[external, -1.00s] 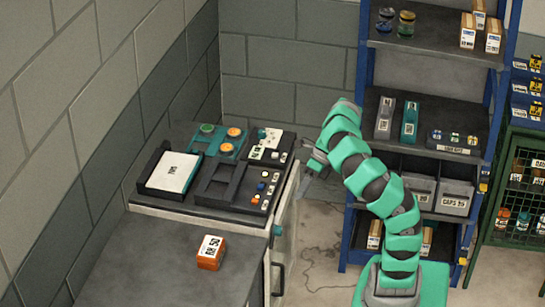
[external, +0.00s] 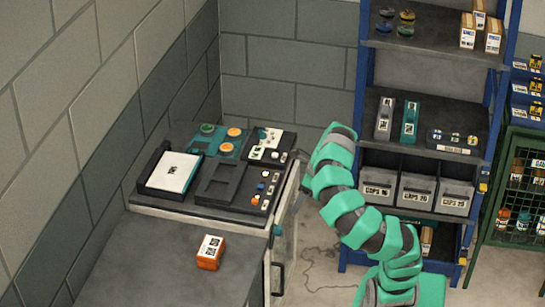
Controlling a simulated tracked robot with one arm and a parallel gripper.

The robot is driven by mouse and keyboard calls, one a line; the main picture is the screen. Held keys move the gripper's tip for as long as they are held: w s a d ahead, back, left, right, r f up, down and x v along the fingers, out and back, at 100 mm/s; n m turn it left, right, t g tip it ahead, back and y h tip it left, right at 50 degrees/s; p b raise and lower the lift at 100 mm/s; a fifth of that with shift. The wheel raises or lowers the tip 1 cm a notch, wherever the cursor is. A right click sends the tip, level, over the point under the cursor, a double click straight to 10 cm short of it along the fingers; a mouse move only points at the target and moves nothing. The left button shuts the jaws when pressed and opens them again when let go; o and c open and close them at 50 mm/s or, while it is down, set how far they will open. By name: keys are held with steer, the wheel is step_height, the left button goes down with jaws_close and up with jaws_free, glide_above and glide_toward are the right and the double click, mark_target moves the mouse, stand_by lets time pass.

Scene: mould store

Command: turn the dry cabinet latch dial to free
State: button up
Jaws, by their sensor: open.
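The dry cabinet (external: 286,240) stands under the right end of the counter, its pale-framed front seen edge-on. A small teal knob (external: 277,230), which looks like the latch dial, sits on that front near the top. Its setting and marks are too small to read. A dark handle (external: 278,276) is below it. My gripper (external: 299,190) is beside the upper part of the cabinet front, up and right of the knob and apart from it. It is open and empty, pointing down, and partly hidden by my wrist.
On the counter are a white-topped tray (external: 170,172), a dark panel with coloured buttons (external: 264,188) and an orange box (external: 210,252). A blue-framed shelf (external: 360,100) with grey bins stands behind my arm. A green cage (external: 515,185) is at far right. Floor shows between cabinet and shelf.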

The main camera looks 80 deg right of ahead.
mark_target(276, 230)
steer(key=b+x, duration=0.4)
steer(key=x, duration=0.7)
steer(key=shift+s+r, duration=0.1)
steer(key=c, duration=1)
